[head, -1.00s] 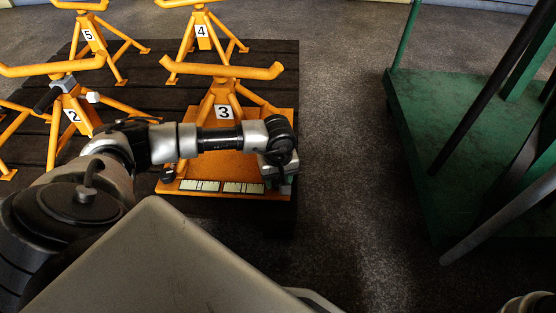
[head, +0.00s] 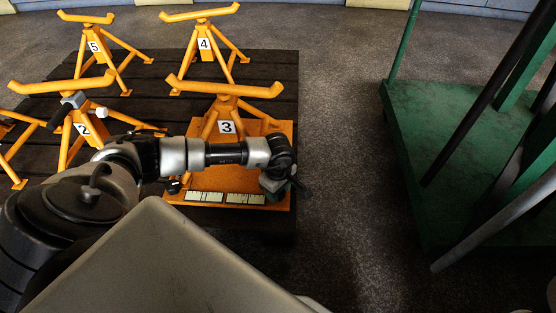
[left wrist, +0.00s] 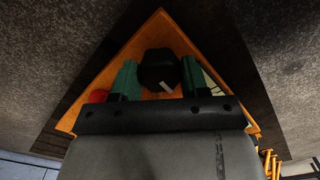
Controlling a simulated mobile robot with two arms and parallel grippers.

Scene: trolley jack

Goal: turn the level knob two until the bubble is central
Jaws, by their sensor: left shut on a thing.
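The orange base plate (head: 222,178) of the stand numbered 3 (head: 226,127) lies on dark planks. Two pale level strips, left (head: 205,197) and right (head: 244,198), run along its front edge; the bubbles are too small to make out. One dark knob (head: 173,186) shows at the front left corner. My left gripper (head: 277,184) is at the front right corner, pointing down. In the left wrist view its green fingers (left wrist: 158,66) are shut on a black knob (left wrist: 159,72) with a white mark. The knob's number cannot be read. My right gripper is out of view.
Other orange stands, numbered 2 (head: 80,128), 4 (head: 204,43) and 5 (head: 95,46), stand on the dark planks (head: 150,85). A green trolley (head: 455,125) with leaning dark bars is at the right. Bare floor (head: 340,150) lies between. A red part (left wrist: 98,96) shows beside the left gripper.

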